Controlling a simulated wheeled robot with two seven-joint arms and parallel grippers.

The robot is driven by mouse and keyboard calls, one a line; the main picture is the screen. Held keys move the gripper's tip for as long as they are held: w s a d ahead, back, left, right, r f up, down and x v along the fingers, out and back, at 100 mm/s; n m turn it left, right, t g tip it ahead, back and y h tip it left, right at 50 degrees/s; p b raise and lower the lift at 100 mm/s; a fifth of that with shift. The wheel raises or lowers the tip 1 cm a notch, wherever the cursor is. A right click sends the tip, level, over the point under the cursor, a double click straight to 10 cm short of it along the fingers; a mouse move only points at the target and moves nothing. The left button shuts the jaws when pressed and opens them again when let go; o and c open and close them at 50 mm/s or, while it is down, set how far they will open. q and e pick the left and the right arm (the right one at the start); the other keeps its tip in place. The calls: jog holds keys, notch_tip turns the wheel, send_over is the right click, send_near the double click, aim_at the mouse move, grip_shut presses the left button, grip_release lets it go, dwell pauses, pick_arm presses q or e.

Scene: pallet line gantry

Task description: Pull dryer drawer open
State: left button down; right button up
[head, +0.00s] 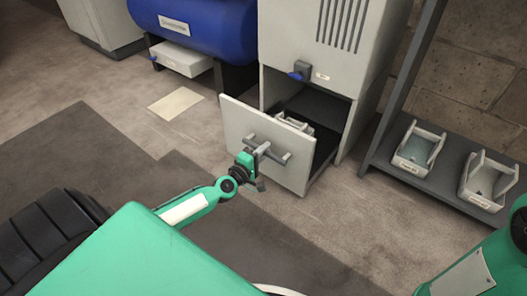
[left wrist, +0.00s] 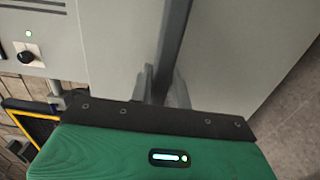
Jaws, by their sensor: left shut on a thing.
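The dryer (head: 315,40) is a tall light-grey cabinet at the top centre of the head view. Its drawer (head: 290,165) stands pulled out of the lower bay, with a grey bar handle (head: 279,157) on its pale front. My left gripper (head: 259,155) is shut on the handle. In the left wrist view the dark handle bar (left wrist: 175,40) runs between the fingers (left wrist: 163,85), against the drawer front (left wrist: 120,50). A small pale tray (head: 294,123) shows partly inside the drawer; the front hides the rest. My right gripper is out of view.
A blue tank (head: 200,25) stands left of the dryer. A dark shelf (head: 440,178) with two pale trays (head: 418,150) (head: 487,182) stands to the right. The floor before the drawer is clear apart from my arm.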

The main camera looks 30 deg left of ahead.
pick_arm(q)
jog(key=shift+s, duration=0.1)
jog(key=s, duration=0.7)
jog(key=shift+s+a, duration=0.3)
jog(key=shift+s, duration=0.1)
jog(key=c, duration=1.3)
grip_release()
